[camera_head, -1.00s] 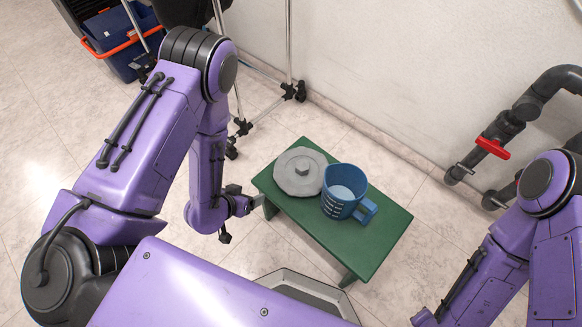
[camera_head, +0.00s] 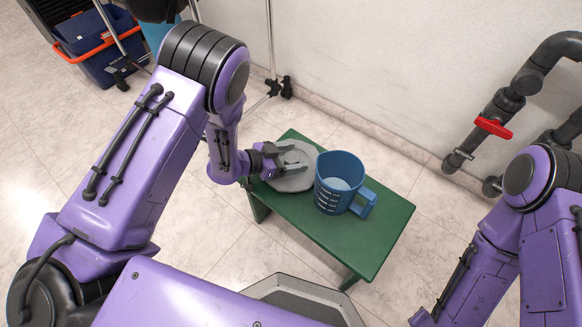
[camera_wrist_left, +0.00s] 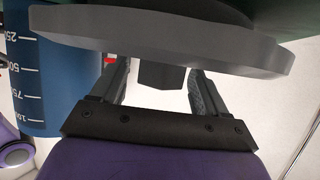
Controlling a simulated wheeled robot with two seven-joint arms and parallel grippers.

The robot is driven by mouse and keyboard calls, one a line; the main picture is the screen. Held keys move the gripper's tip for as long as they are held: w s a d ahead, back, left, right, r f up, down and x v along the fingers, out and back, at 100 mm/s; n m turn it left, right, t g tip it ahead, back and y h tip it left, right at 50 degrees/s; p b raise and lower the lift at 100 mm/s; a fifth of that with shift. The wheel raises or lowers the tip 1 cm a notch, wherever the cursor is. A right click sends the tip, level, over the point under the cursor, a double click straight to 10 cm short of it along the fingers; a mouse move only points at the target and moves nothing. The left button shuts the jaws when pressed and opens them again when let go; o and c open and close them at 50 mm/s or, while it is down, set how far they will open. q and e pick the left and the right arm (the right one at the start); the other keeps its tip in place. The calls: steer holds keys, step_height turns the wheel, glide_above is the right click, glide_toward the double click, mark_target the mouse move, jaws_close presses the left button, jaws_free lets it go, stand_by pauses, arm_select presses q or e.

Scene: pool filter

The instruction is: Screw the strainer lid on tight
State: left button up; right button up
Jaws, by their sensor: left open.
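The strainer lid (camera_head: 296,182) is a grey disc lying on the green stool (camera_head: 345,246), partly hidden by my left gripper (camera_head: 294,160) in the head view. In the left wrist view the lid (camera_wrist_left: 170,42) spans the top of the picture, and its dark knob (camera_wrist_left: 160,76) stands between the two fingers. My left gripper (camera_wrist_left: 157,80) is open, with a finger on each side of the knob and light gaps showing beside it. My right arm shows at the right of the head view, but its gripper is out of the picture. No strainer housing is clearly visible.
A blue measuring jug (camera_head: 338,183) stands on the stool close to the lid's right side. Dark pipes with a red valve handle (camera_head: 493,128) run along the wall at right. The stool's front half is bare.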

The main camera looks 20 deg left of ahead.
arm_select(q)
steer(key=shift+w+d, duration=0.15)
steer(key=shift+d, duration=0.05)
steer(key=c, duration=1.2)
steer(key=shift+c, duration=0.2)
steer(key=shift+r, duration=0.1)
